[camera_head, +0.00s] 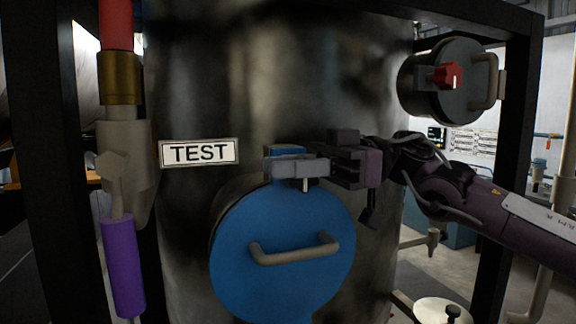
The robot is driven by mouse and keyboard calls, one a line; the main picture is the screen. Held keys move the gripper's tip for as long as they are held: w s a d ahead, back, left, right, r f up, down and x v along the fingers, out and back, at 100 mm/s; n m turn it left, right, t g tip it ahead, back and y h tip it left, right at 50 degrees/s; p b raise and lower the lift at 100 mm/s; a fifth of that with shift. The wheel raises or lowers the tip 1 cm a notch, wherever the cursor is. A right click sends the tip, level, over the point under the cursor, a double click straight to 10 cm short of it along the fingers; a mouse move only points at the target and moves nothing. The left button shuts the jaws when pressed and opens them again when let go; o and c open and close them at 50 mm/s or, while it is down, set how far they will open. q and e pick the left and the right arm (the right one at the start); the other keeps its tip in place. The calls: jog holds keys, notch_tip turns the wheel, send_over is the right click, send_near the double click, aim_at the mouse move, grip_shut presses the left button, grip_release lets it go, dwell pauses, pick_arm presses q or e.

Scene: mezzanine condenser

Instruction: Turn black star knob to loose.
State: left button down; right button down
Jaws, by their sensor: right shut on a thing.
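My right gripper (290,160) reaches in from the right and is shut at the top edge of the round blue hatch (282,275). Its fingers cover most of the black star knob (313,182) there. Only a dark sliver of the knob and a pale upright mark show just below the fingers. The knob's star shape and exact angle are hidden. My left gripper is not in view.
The blue hatch has a beige bar handle (295,247) and sits on a large dark metal tank (270,80) with a TEST label (199,152). A red knob (447,75) is on a round grey cover at right. A purple-handled valve (123,265) hangs at left.

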jog(key=shift+a+t+h+p, duration=0.1)
jog(key=shift+t+h+p, duration=0.2)
jog(key=shift+h, duration=0.6)
jog(key=shift+f+h, duration=0.25)
jog(key=shift+h, duration=0.25)
jog(key=c, duration=1.2)
grip_release()
jog(key=shift+c, duration=0.2)
jog(key=b+v, duration=0.1)
jog(key=v, duration=0.6)
jog(key=shift+d+b, duration=0.3)
jog(key=shift+d, duration=0.05)
jog(key=shift+r, duration=0.1)
